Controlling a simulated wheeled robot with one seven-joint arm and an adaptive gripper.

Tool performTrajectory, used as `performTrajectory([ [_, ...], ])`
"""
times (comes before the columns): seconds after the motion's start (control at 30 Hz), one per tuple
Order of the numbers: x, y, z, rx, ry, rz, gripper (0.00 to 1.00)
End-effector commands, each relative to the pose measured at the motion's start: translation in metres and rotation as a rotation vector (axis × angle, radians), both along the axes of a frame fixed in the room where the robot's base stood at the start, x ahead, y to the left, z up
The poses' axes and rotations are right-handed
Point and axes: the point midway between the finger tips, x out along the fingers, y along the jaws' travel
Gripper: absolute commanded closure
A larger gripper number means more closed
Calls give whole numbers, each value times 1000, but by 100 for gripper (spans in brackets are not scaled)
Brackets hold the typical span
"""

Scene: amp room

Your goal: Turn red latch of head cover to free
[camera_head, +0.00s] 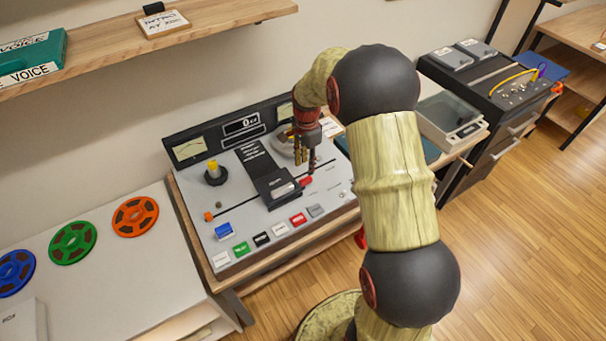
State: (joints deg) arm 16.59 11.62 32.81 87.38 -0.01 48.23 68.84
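The head cover (271,187) is a black block in the middle of the grey tape machine's top. The red latch (306,181) is a small red piece at the cover's right side. My gripper (306,166) points down above and just behind the latch. Its two fingers look apart, with a narrow gap and nothing visible between them. One fingertip comes close to the latch in the picture; I cannot tell whether it touches. My arm comes in from the right and hides part of the machine's right side.
The tape machine (222,219) has a front row of coloured buttons and a left spindle with a yellow top (213,170). Several coloured reels lie on the white table (110,270) at left. A wooden shelf (110,50) overhangs the back left. A black cabinet (480,90) stands at right.

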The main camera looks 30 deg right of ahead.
Motion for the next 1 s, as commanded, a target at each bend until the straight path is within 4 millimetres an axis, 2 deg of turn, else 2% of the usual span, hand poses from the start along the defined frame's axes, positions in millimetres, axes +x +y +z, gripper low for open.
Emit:
performTrajectory([
  [0.17,0,0,-5,0,0,-47,67],
  [0.63,0,0,-69,0,1,-46,67],
  [0.8,0,0,-77,0,-1,-46,67],
  [1.0,0,0,-78,0,-1,-46,67],
])
